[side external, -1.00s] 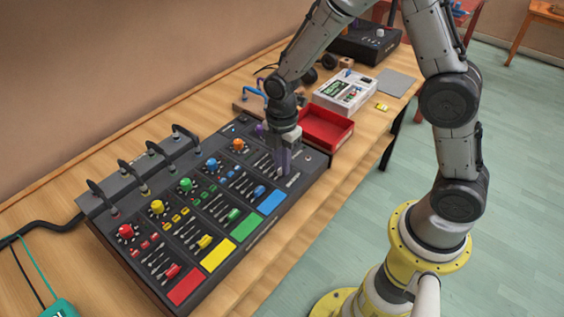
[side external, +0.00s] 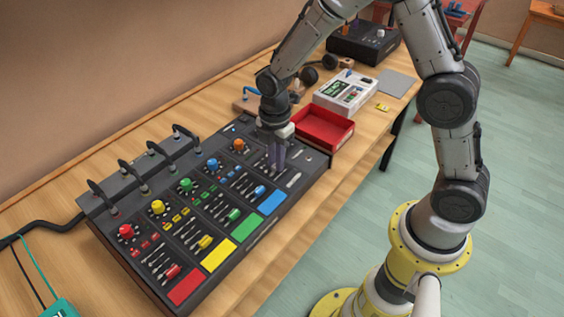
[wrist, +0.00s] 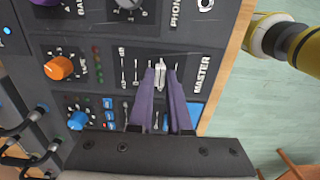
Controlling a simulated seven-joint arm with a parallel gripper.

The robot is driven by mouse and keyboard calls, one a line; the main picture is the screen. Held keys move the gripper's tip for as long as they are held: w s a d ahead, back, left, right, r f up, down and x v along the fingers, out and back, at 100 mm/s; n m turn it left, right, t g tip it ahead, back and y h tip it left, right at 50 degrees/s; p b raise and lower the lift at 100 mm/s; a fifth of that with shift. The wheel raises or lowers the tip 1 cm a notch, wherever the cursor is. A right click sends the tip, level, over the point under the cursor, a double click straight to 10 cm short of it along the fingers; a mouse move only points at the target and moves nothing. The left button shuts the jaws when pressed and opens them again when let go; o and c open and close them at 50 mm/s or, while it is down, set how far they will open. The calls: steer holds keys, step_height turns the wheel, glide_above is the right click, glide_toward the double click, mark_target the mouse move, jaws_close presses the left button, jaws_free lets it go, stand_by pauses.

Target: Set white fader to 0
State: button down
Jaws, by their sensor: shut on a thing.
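The white fader (wrist: 160,74) shows in the wrist view in its slot beside the MASTER label on the dark mixer (side external: 136,268). My gripper (wrist: 163,72) has its two purple fingers on either side of the fader cap, shut on it. In the side view my gripper (side external: 277,167) points down at the far right section of the mixer. The fingers hide the cap there. The scale marks by the slot are too small or covered to read.
Orange (side external: 238,146) and blue (side external: 212,163) knobs and coloured faders fill the neighbouring mixer strips. A red tray (side external: 325,130) stands just past the mixer's right end, with a white device (side external: 346,92) behind it. Black cables arch over the mixer's back edge.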

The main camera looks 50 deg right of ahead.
mark_target(266, 163)
steer(key=shift+w, duration=1.7)
steer(key=shift+r, duration=0.1)
steer(key=c, duration=0.9)
jaws_free()
steer(key=shift+o, duration=0.2)
step_height(266, 163, up, 14)
